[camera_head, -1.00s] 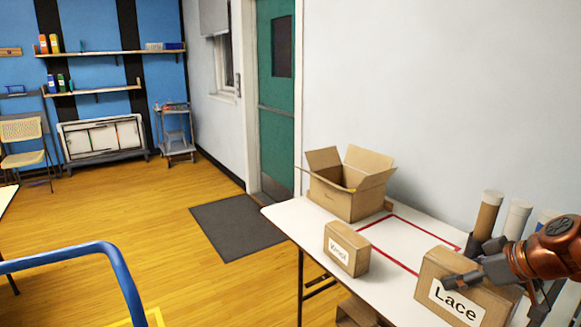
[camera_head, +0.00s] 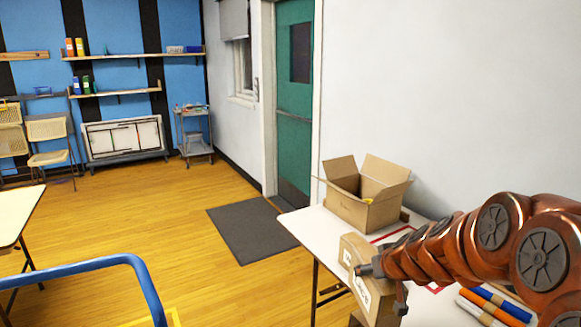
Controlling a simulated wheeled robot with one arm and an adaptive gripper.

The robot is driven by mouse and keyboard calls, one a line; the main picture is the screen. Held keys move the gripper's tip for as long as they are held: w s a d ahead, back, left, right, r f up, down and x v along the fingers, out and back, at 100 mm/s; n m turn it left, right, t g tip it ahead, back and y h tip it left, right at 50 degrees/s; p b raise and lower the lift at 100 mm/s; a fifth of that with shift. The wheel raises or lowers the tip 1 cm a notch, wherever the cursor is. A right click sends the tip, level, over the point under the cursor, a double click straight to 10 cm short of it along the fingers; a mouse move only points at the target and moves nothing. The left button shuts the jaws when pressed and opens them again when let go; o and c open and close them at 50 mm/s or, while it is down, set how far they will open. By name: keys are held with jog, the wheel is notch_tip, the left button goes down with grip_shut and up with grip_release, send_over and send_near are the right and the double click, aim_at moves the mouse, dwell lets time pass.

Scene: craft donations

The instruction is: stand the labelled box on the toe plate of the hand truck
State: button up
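The cardboard box labelled Lace (camera_head: 384,308) is at the lower middle right, over the front of the white table; its label faces left. My gripper (camera_head: 386,284) comes in from the right with dark fingers on both sides of the box's upper part and appears shut on it. Whether the box's underside clears the table cannot be seen. A blue tubular handle (camera_head: 135,266) at the lower left appears to be the hand truck's; its toe plate is out of view.
A smaller box (camera_head: 360,247) stands behind the Lace box, partly hidden. An open carton (camera_head: 362,205) sits at the white table's (camera_head: 305,222) far end. Rolls (camera_head: 498,304) lie at right. Another table (camera_head: 15,212) edges in at left. Wooden floor (camera_head: 130,215) between is open, with a dark mat (camera_head: 245,230).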

aim_at(361, 278)
jog(key=shift+w+a+f+m+h+p, duration=0.2)
jog(key=shift+a+f+m+h+p, duration=0.25)
jog(key=shift+a+f, duration=0.6)
jog(key=shift+a+f+m+h, duration=0.35)
jog(key=shift+a+f+m, duration=0.05)
jog(key=shift+f+m, duration=0.15)
jog(key=shift+s, duration=0.1)
